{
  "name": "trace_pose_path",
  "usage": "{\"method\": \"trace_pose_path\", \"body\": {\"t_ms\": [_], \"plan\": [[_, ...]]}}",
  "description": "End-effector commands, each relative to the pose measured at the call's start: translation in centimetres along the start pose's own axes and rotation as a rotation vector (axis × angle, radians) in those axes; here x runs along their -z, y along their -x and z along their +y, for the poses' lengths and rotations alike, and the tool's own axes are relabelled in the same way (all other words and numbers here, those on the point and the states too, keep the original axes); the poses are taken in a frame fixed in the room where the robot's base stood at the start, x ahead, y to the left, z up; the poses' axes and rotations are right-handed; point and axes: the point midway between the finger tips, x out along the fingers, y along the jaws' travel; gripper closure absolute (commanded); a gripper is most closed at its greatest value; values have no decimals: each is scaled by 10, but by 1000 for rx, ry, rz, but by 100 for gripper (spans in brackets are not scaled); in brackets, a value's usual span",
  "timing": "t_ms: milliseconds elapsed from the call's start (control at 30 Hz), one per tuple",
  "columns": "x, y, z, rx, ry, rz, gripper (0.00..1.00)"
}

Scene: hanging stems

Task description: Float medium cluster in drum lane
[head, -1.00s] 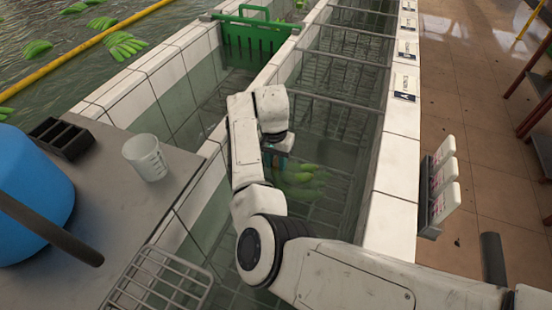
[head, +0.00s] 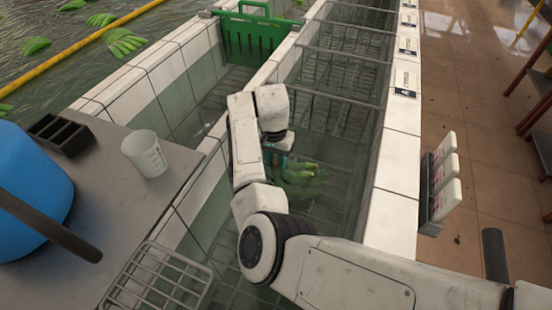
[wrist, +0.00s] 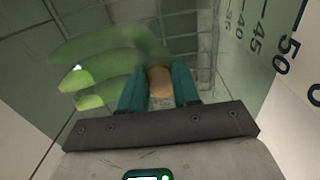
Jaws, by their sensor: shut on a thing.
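A green banana cluster (head: 297,176) is at my gripper in the water lane (head: 330,207) between the white tiled walls. In the wrist view my gripper (wrist: 160,90) has its teal fingers shut on the tan crown of the banana cluster (wrist: 105,65). The green fingers of the cluster reach out to the left. In the head view my wrist partly hides the gripper. The cluster is low in the lane, at or near the water; I cannot tell how deep it sits.
A green slatted gate (head: 254,38) stands in the left channel. Metal bars (head: 340,102) cross the lane farther on. A steel counter (head: 115,210) holds a clear beaker (head: 145,153), a black divided box (head: 64,134) and a wire rack (head: 158,283). Depth numbers (wrist: 287,45) mark the wall.

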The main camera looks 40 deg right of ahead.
Motion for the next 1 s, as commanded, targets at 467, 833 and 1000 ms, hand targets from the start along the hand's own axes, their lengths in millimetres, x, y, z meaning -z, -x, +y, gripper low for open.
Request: {"method": "trace_pose_path", "body": {"t_ms": [467, 833, 1000], "plan": [[0, -8, 0, -1, 0, 0, 100], [0, -13, 0, -1, 0, 0, 100], [0, -13, 0, -1, 0, 0, 100]]}}
